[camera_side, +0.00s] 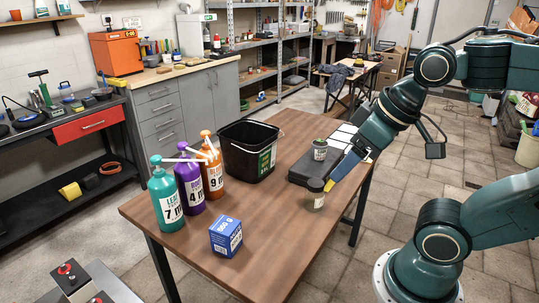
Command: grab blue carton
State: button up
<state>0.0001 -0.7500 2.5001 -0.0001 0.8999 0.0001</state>
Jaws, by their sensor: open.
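The blue carton (226,236) is a small box with white print and a white label. It stands upright on the wooden table (270,259) near its front edge. My gripper (331,184) is over the right part of the table, to the right of the carton and well apart from it. It points down and left, with a yellow tip beside a small dark-lidded jar (315,194). The jaws are open. The tip partly overlaps the jar in the picture, and I cannot tell whether they touch.
Three pump bottles, teal (166,192), purple (189,182) and orange (211,165), stand left of a black bin (249,149). A dark flat block (305,170) carries another small jar (320,149). The tabletop between the carton and the dark-lidded jar is clear.

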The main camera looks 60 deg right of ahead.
jog(key=o, duration=0.3)
jog(key=w+a+f+m+g+y, duration=0.15)
jog(key=w+m, duration=0.25)
jog(key=w, duration=0.4)
jog(key=w+a+f+m+g+y, duration=0.15)
jog(key=w+m, duration=0.25)
jog(key=w, duration=0.4)
jog(key=w+d+f+m+g+y, duration=0.1)
jog(key=w+f+m+g, duration=0.2)
jog(key=w+f+m, duration=0.5)
jog(key=w+f, duration=0.3)
jog(key=f, duration=0.2)
jog(key=shift+w+d+y, duration=0.3)
jog(key=shift+w, duration=0.1)
